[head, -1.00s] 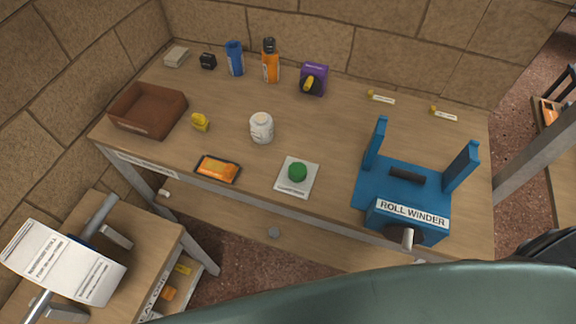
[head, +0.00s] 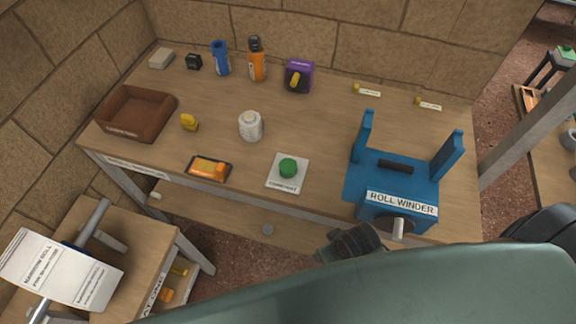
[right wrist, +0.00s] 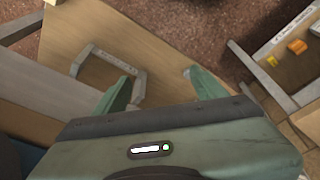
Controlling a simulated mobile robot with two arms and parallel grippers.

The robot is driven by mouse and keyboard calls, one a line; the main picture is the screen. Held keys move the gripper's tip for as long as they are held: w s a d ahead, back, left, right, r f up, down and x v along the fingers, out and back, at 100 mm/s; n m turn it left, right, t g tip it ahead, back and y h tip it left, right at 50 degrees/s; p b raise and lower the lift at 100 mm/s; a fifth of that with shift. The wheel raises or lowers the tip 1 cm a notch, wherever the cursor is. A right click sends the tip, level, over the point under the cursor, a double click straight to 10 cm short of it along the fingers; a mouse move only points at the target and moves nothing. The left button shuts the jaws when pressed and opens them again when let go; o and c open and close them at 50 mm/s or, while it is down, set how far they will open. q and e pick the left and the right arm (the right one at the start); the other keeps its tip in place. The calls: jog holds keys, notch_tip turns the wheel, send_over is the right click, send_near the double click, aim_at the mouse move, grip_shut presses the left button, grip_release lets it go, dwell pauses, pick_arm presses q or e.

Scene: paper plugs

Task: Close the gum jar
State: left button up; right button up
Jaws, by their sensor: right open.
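A small white jar (head: 250,126), probably the gum jar, stands upright near the middle of the workbench. Its mouth is too small to tell whether it is covered. A green round thing (head: 288,168) sits on a white labelled card (head: 279,183) to its right, nearer the front edge. My right gripper (right wrist: 157,82) is open in the right wrist view, with nothing visible between its teal fingers. The jar does not show in that view. A dark part of my arm shows at the bench's front in the head view. My left gripper is not in view.
A blue roll winder (head: 385,182) stands on the bench's right. A brown tray (head: 135,132), an orange-faced device (head: 208,168) and a yellow item (head: 189,122) lie left. Bottles and a purple box (head: 299,76) line the back. A side table (head: 125,235) stands lower left.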

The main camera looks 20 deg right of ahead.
aim_at(290, 165)
jog(key=w+r+v, duration=0.1)
jog(key=w+v, duration=0.2)
jog(key=v, duration=1.1)
jog(key=w+a+n, duration=0.1)
jog(key=w+a, duration=0.2)
jog(key=w, duration=0.3)
jog(key=w+a+n+g, duration=0.1)
jog(key=w+a+n, duration=0.1)
jog(key=w, duration=0.4)
jog(key=w+a+n+g+y, duration=0.1)
jog(key=w+a+n, duration=0.1)
jog(key=w+a, duration=0.2)
jog(key=shift+w+r, duration=0.15)
jog(key=shift+w, duration=0.4)
jog(key=shift+w+r, duration=0.15)
jog(key=shift+w, duration=0.45)
jog(key=shift+g+h, duration=0.4)
jog(key=shift+h, duration=0.2)
jog(key=w+d+r, duration=0.2)
jog(key=w+d, duration=0.1)
jog(key=w+d+r, duration=0.1)
jog(key=w, duration=0.1)
jog(key=shift+w+d+r, duration=0.1)
jog(key=shift+w+d, duration=0.1)
jog(key=shift+d, duration=0.1)
jog(key=shift+f+p, duration=0.4)
jog(key=shift+f, duration=0.95)
